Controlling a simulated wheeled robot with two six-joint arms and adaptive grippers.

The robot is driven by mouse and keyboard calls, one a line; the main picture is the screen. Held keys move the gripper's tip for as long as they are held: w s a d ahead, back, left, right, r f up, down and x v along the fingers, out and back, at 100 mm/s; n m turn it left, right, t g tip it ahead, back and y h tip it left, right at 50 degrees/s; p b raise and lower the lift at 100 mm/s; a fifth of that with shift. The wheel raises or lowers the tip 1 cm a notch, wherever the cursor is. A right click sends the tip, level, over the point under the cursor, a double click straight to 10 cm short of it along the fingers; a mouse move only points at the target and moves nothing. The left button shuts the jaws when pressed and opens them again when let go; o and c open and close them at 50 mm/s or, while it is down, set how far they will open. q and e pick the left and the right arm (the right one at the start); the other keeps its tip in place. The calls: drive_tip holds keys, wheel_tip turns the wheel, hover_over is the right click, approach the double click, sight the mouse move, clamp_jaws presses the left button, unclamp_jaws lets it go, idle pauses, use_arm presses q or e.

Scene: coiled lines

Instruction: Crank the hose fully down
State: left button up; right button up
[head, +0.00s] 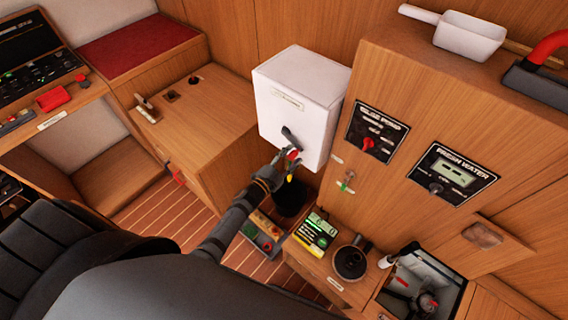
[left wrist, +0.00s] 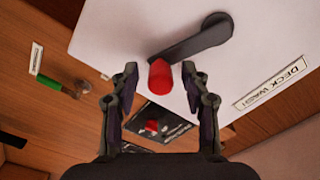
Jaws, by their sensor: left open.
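A white box (head: 318,80) labelled DECK WASH is mounted on the wood panelling; its white face (left wrist: 120,35) fills much of the left wrist view. A dark crank arm (head: 289,136) sits on its front, with a red knob (head: 293,154) at its lower end. In the left wrist view the arm (left wrist: 200,38) slants down left to the red knob (left wrist: 160,75). My left gripper (left wrist: 160,88) is open, its fingers either side of the knob with gaps visible. In the head view this gripper (head: 286,165) is at the knob. No hose is distinguishable. My right gripper is not in view.
A dark bucket (head: 291,200) stands on the floor below the box. A panel with a red knob (head: 376,132) and a water panel (head: 452,170) are on the wood to the right. A wooden locker (head: 195,115) stands left of the box.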

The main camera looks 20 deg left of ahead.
use_arm(q)
drive_tip(key=v, duration=1.1)
drive_tip(key=shift+s, duration=0.1)
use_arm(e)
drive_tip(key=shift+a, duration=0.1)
use_arm(q)
drive_tip(key=s+a+f+n+g+y+b, duration=0.1)
drive_tip(key=s+a+f+n+g+y, duration=0.2)
drive_tip(key=f, duration=0.6)
drive_tip(key=s+a+f+n+g+y, duration=0.1)
drive_tip(key=s+a+f+n+g, duration=0.15)
drive_tip(key=s+f, duration=0.45)
drive_tip(key=s+a+f+n+g+y+b, duration=0.1)
drive_tip(key=s+a+f+n+g+y, duration=0.15)
drive_tip(key=f, duration=0.85)
drive_tip(key=s+f+n+g, duration=0.3)
drive_tip(key=s+f, duration=0.3)
drive_tip(key=s, duration=0.5)
drive_tip(key=s+f+n+g, duration=0.2)
drive_tip(key=s+f+g, duration=0.2)
drive_tip(key=s, duration=0.7)
wheel_tip(320, 180, down, 2)
drive_tip(key=shift+s+d+f+n+g, duration=0.2)
drive_tip(key=shift+d+n+g, duration=0.2)
drive_tip(key=shift+d, duration=0.05)
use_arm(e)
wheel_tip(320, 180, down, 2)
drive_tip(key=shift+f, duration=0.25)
